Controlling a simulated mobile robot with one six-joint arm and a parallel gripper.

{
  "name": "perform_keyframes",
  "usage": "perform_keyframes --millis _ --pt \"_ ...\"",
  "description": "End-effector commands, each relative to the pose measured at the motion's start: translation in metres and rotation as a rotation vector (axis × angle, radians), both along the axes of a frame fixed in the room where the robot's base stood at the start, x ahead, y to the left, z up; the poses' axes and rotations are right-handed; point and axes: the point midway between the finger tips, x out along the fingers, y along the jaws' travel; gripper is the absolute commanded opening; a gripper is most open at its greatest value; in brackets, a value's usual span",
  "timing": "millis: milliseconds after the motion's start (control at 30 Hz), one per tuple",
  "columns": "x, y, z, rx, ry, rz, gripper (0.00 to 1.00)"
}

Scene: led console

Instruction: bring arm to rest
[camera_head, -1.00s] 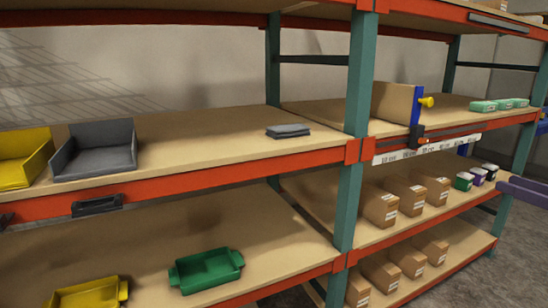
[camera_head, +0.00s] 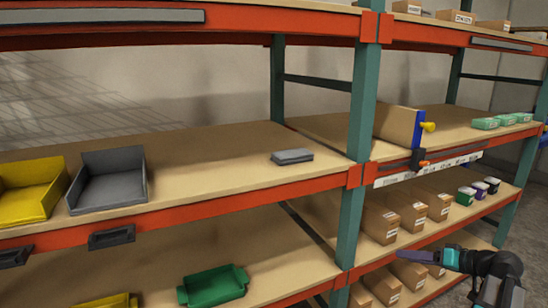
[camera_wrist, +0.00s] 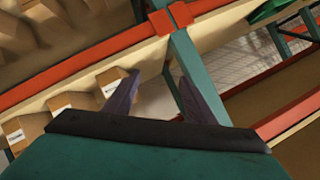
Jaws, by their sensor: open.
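My gripper (camera_head: 418,257) is at the lower right in the head view, in front of the lower right shelf with the brown boxes. Its purple fingers point left, and my dark wrist and arm run off the bottom right. In the wrist view my gripper (camera_wrist: 158,85) has its two purple fingers spread well apart. Nothing is between them, so it is open and empty. A teal rack post (camera_wrist: 198,80) shows beyond the fingers. I cannot tell the exact gap between my gripper and the shelf.
Brown boxes (camera_head: 381,222) stand on the right shelves. The teal upright (camera_head: 352,185) is left of my gripper. Left shelves hold a yellow bin (camera_head: 32,190), a grey bin (camera_head: 108,182) and a green tray (camera_head: 213,286). Floor (camera_head: 460,292) shows at the lower right.

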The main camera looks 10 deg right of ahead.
Motion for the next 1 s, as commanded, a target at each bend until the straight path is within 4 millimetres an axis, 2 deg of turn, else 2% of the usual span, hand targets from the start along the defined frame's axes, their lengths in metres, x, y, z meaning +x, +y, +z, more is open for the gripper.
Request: perform_keyframes --millis 33,200,467,767,1000 --pt "0.006 0.016 -0.011 0.018 0.043 0.012 0.50" --pt "0.019 0.062 -0.060 0.058 0.191 0.041 0.50" --pt "0.021 0.137 -0.130 0.084 0.419 0.086 0.50" --pt "-0.005 0.221 -0.200 0.057 0.678 0.134 0.50" --pt "-0.044 0.280 -0.246 -0.006 0.871 0.169 0.50"
